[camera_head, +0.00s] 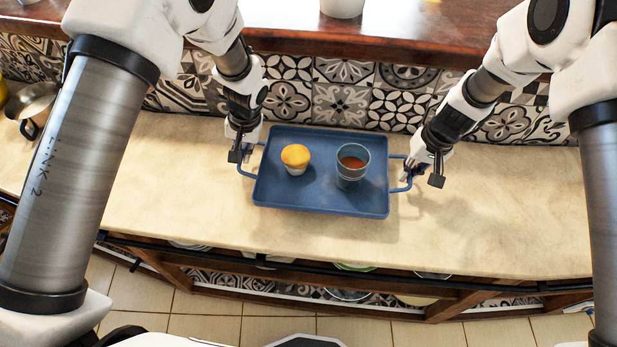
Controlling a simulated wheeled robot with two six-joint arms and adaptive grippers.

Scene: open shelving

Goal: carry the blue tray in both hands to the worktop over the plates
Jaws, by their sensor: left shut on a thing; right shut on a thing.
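The blue tray (318,196) is at the middle of the pale worktop (470,215), level as far as I can see. I cannot tell whether it rests on the worktop or is just above it. A muffin with a yellow top (295,156) stands on its left half, and a blue cup with a reddish-brown drink (352,168) stands upright on its right half. My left gripper (241,158) is shut on the tray's left handle. My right gripper (420,175) is shut on its right handle. Plates (352,294) show partly on the shelf below the worktop.
A patterned tile wall (345,95) rises right behind the tray, with a dark wooden ledge (420,30) above it. A metal pan (32,103) is at the far left. The worktop is clear on both sides of the tray.

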